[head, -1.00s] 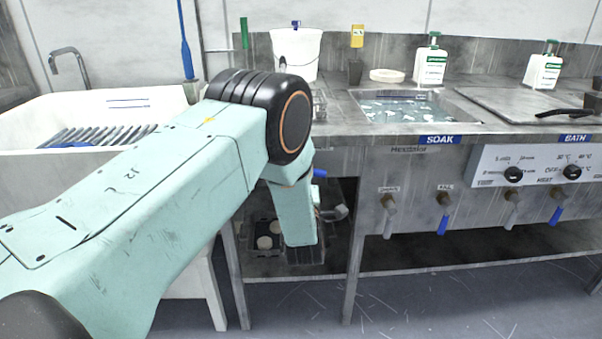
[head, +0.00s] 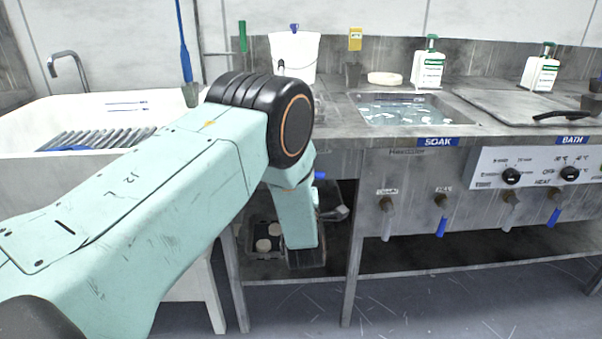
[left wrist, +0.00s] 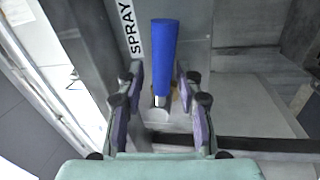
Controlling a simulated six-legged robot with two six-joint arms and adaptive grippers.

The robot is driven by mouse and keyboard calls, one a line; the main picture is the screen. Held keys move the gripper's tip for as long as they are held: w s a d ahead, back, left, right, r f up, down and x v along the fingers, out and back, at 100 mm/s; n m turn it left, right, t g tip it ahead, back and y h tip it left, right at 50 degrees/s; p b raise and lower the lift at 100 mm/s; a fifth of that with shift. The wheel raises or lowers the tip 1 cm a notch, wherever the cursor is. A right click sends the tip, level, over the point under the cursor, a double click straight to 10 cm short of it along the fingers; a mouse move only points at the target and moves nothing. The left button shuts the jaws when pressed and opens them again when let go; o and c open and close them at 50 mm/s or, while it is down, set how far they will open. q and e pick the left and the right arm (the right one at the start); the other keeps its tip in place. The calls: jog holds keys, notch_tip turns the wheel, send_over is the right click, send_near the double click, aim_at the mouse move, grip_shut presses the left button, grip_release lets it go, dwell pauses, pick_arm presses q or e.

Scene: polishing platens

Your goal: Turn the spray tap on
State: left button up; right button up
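The spray tap's blue lever (left wrist: 164,58) stands out in the left wrist view, beside a white SPRAY label (left wrist: 130,28) on the grey panel. My left gripper (left wrist: 160,90) is open, with one dark finger on each side of the lever's lower end. A gap shows on both sides, so the fingers do not appear to press on it. In the head view my left arm hides most of this area; a small blue bit (head: 320,175) beside the forearm may be the same lever. My right gripper is in neither view.
Several other taps, including a blue-levered one (head: 441,217), line the bench front to the right. A bench leg (head: 351,265) stands right of my forearm. A white sink (head: 90,110) is at the left, and a white bucket (head: 294,58) stands on the bench behind.

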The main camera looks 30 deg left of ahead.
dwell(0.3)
pick_arm(q)
jog(key=v, duration=1.2)
